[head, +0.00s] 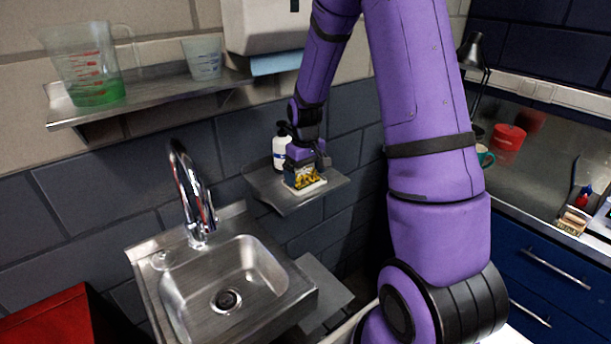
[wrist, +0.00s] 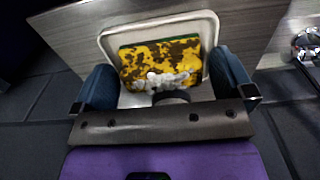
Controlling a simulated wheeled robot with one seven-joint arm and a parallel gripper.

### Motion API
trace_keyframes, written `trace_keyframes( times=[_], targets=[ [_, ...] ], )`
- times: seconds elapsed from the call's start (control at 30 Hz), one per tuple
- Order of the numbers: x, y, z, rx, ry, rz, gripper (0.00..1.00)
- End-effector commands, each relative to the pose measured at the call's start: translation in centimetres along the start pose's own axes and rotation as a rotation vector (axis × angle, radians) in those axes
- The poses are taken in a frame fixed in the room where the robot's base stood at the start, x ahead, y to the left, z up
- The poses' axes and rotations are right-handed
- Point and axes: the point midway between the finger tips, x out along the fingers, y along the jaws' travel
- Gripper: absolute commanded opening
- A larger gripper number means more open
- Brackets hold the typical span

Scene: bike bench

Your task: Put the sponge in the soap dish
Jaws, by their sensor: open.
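The sponge (wrist: 160,60), yellow with dark blotches and a green edge, lies inside the rim of a pale soap dish (wrist: 205,22) on a metal shelf. A whitish patch shows on its near side. My gripper is open. In the wrist view its two blue fingers (wrist: 165,82) stand on either side of the sponge, close to its ends. I cannot tell whether they touch it or the dish. The gripper bar hides the dish's near part.
A white pump bottle (head: 280,150) stands on the small shelf (head: 275,192), just left of my gripper. The sink (head: 265,320) and tap (head: 195,205) are to the left. A higher shelf (head: 150,103) holds measuring jugs. A bench with a red container (head: 508,140) is at right.

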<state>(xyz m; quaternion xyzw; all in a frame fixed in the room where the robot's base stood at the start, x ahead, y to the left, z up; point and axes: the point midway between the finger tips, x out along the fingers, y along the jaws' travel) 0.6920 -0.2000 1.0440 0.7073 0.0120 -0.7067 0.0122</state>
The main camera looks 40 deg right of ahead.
Motion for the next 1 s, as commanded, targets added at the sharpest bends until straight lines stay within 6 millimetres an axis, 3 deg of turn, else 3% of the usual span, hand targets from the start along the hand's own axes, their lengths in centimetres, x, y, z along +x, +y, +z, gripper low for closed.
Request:
trace_keyframes(
  times=[0.4, 0.7, 0.87, 1.0],
  targets=[
    [-7.6, -0.2, -0.4, 0.0, 0.002, 0.0, 1.0],
    [-10.5, -0.4, -0.3, 0.0, 0.005, 0.002, 1.0],
    [-13.4, -2.0, 1.2, 0.0, 0.042, 0.014, 1.0],
    [-17.3, -4.3, 3.9, 0.003, 0.1, 0.029, 1.0]
  ],
)
